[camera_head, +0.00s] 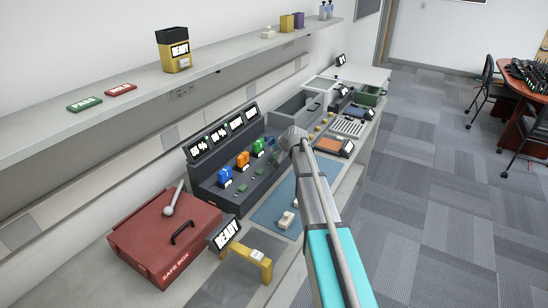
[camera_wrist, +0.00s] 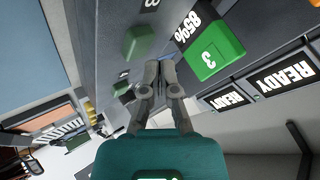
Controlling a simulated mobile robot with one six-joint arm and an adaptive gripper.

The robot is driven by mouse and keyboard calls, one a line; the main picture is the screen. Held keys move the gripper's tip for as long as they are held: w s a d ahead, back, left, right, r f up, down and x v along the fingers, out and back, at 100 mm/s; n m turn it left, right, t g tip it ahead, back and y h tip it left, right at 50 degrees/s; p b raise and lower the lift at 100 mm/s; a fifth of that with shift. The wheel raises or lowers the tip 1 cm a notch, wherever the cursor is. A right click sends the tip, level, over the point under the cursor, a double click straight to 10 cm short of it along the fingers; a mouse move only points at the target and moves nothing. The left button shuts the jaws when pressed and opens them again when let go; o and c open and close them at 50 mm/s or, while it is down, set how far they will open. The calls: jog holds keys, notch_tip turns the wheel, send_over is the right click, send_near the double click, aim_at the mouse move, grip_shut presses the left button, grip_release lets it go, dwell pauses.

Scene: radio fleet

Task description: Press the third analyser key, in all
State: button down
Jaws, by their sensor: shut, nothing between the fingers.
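The dark analyser (camera_head: 207,192) stands on the bench with a row of small screens. Blue (camera_head: 224,174), orange (camera_head: 242,159) and green (camera_head: 258,146) blocks stand in its bays. In the wrist view the green block (camera_wrist: 210,55) is marked 3, beside a screen reading 85%. A green key (camera_wrist: 138,42) sits near a label 3 on the dark panel. Another green key (camera_wrist: 121,88) lies farther along the panel. My gripper (camera_wrist: 160,72) is shut and empty, pointing at the panel between the block and the keys. I cannot tell whether it touches. My arm hides the analyser's right end in the head view.
A red safe box (camera_head: 150,235) and a yellow stand (camera_head: 262,266) are at the near end of the bench. A blue mat (camera_head: 270,213) with a small pale item lies before the analyser. A shelf (camera_head: 130,80) overhangs behind. Open carpet lies right.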

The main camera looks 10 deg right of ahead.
aim_at(275, 157)
jog(key=shift+f+b, duration=0.9)
dwell(1.5)
jog(key=shift+r, duration=0.2)
jog(key=shift+r+p, duration=0.75)
jog(key=shift+p, duration=0.2)
jog(key=shift+r+p, duration=2.5)
jog(key=s+a+f+n+g+h, duration=0.1)
jog(key=s+a+f+g, duration=0.1)
jog(key=s, duration=1.1)
jog(key=s+a+f+n+g+h, duration=0.1)
jog(key=s+a+n+g, duration=0.1)
jog(key=s, duration=1.1)
jog(key=s+a+f+n+g+h, duration=0.1)
jog(key=s+a+g, duration=0.3)
jog(key=s, duration=0.9)
jog(key=shift+s+f+n+g, duration=0.3)
jog(key=shift+s+f+n, duration=0.1)
jog(key=shift+f, duration=0.45)
jog(key=shift+w, duration=0.1)
